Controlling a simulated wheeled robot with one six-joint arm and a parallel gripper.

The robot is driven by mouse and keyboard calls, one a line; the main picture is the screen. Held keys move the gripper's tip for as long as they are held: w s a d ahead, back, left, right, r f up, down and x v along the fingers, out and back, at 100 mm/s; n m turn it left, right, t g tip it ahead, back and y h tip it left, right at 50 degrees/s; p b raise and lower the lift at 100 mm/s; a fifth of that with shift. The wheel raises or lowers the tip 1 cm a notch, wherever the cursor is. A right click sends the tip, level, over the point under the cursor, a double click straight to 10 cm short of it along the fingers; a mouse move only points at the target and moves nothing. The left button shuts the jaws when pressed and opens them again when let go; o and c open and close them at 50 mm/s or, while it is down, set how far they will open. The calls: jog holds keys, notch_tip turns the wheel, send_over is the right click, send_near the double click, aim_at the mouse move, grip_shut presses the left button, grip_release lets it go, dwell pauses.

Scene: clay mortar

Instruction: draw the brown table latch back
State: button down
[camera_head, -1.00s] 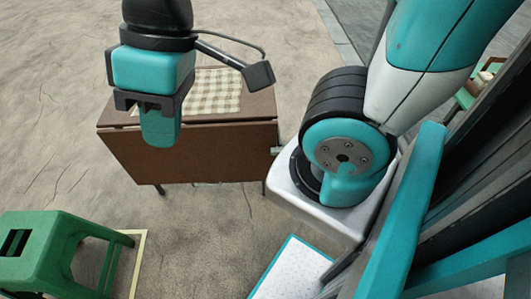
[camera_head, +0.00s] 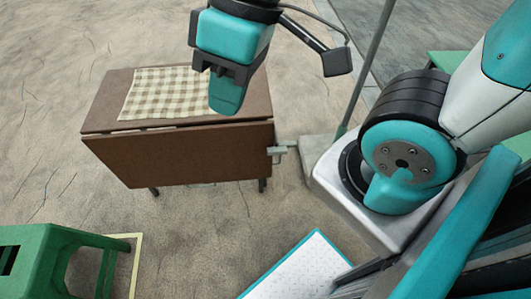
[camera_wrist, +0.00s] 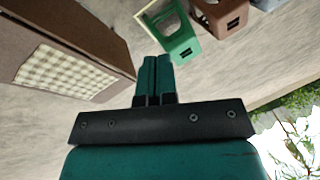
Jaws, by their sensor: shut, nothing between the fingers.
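The brown table (camera_head: 200,155) stands in the middle left of the head view, its front flap hanging down. A small pale grey-green latch (camera_head: 278,151) sticks out at the table's right end. My gripper (camera_head: 227,106) is shut and empty, in front of the table top in the picture and to the left of the latch. Its height above the table is hard to tell. In the wrist view its fingers (camera_wrist: 157,62) are together, pointing away from the brown table (camera_wrist: 100,22) at upper left. The latch is not visible there.
A checkered cloth (camera_head: 160,92) lies on the table top. A green stool (camera_head: 50,255) stands at lower left, and a thin grey pole (camera_head: 370,65) on a base rises right of the latch. The wrist view shows a green stool (camera_wrist: 180,48) and a brown one (camera_wrist: 222,18).

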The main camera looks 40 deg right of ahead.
aim_at(277, 151)
jog(key=w+d+f+m+h+b, duration=0.4)
jog(key=w+f+b, duration=0.4)
jog(key=f, duration=0.9)
jog(key=w+d+f+m+h+b, duration=0.3)
jog(key=w+f+m+b, duration=0.3)
jog(key=f+b, duration=0.7)
jog(key=w+d+f+m+h+b, duration=0.4)
jog(key=w+f+b, duration=0.5)
jog(key=f, duration=1.1)
jog(key=shift+w+d+f+m+t+h+b, duration=0.35)
jog(key=shift+d+m+b, duration=0.15)
jog(key=shift+d+b, duration=0.6)
jog(key=shift+a, duration=0.15)
jog(key=d+f+b, duration=0.1)
jog(key=d+f, duration=0.1)
jog(key=d, duration=0.1)
jog(key=s+d+f+b, duration=0.1)
jog(key=d+f+b, duration=0.1)
jog(key=d+f, duration=0.1)
jog(key=d+f+b, duration=0.1)
jog(key=d+f, duration=0.2)
jog(key=shift+s+d+b, duration=0.15)
jog(key=shift+s+b, duration=0.2)
jog(key=shift+s, duration=0.05)
